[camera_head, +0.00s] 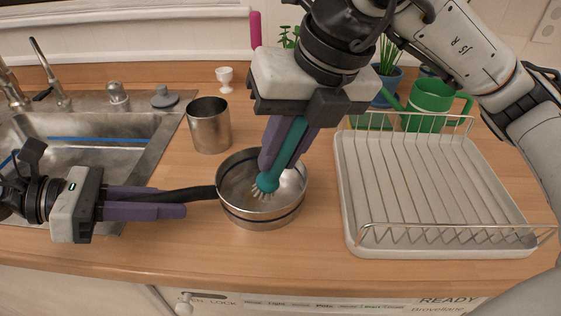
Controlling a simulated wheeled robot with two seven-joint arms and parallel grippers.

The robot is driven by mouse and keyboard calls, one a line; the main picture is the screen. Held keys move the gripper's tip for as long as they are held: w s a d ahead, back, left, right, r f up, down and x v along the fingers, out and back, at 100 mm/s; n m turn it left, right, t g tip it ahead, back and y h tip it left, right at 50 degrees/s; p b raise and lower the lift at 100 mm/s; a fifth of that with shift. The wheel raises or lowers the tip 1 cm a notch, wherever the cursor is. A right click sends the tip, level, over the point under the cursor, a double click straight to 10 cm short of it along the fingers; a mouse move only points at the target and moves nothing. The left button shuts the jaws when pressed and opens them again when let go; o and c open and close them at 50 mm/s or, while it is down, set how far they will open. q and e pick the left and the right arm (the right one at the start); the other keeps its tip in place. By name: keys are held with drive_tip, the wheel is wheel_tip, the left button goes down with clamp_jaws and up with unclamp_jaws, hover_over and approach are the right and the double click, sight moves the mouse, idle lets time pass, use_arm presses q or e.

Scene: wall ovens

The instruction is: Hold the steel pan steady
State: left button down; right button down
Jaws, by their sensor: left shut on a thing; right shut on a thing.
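The steel pan (262,215) stands on the wooden counter, with its black handle (201,193) pointing left. My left gripper (184,203) comes in from the left and is shut on the black handle. My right gripper (277,165) reaches down from above and is shut on a teal brush (269,181). The brush is tilted, and its pale bristles are inside the pan, low over or on its floor; I cannot tell whether they touch. Part of the pan's far rim and inside is hidden behind my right gripper and the brush.
A metal sink (160,124) is at the left with a faucet (48,75). A steel cup (209,125) stands behind the pan, and a small white goblet (225,79) farther back. A white dish rack (425,180) stands at the right, with a green watering can (430,101) behind it.

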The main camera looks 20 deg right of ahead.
drive_tip(key=shift+r, duration=1.85)
drive_tip(key=shift+a+f, duration=0.4)
drive_tip(key=shift+a, duration=0.2)
